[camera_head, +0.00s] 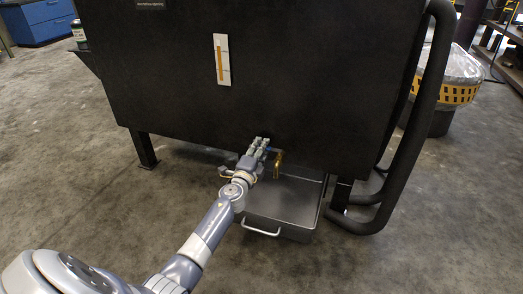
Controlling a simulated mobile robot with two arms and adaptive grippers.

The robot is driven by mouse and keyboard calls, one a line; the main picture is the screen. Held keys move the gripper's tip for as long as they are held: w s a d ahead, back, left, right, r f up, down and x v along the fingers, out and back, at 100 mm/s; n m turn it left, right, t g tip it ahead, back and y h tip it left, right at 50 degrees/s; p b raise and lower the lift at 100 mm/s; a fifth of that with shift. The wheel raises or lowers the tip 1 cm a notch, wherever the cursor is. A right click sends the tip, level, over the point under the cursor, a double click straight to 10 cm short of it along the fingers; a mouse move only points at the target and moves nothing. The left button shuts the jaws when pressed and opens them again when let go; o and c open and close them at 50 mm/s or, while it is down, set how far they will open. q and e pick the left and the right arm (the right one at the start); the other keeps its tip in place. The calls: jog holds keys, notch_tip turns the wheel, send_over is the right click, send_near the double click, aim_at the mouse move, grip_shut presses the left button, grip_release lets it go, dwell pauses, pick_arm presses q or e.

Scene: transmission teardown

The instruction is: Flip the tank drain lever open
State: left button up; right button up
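The dark tank (310,75) fills the upper middle of the head view and stands on short legs. A brass drain pipe (278,162) comes out low on its front face and bends downward. A small bit of blue, perhaps the drain lever (268,149), shows beside the fingers; the lever is mostly hidden. My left gripper (261,145) reaches in from the lower left and is at the drain, close to the tank's lower edge. I cannot tell whether its fingers touch the lever or how far apart they are. My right gripper is not in view.
A grey metal drain pan (290,210) with a front handle sits on the floor below the drain. A thick black tube frame (415,120) stands at the tank's right side. A lined bin (455,85) is behind it. The concrete floor at left is clear.

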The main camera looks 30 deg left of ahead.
pick_arm(q)
jog(key=shift+w+a, duration=0.15)
jog(key=shift+w, duration=0.35)
grip_shut()
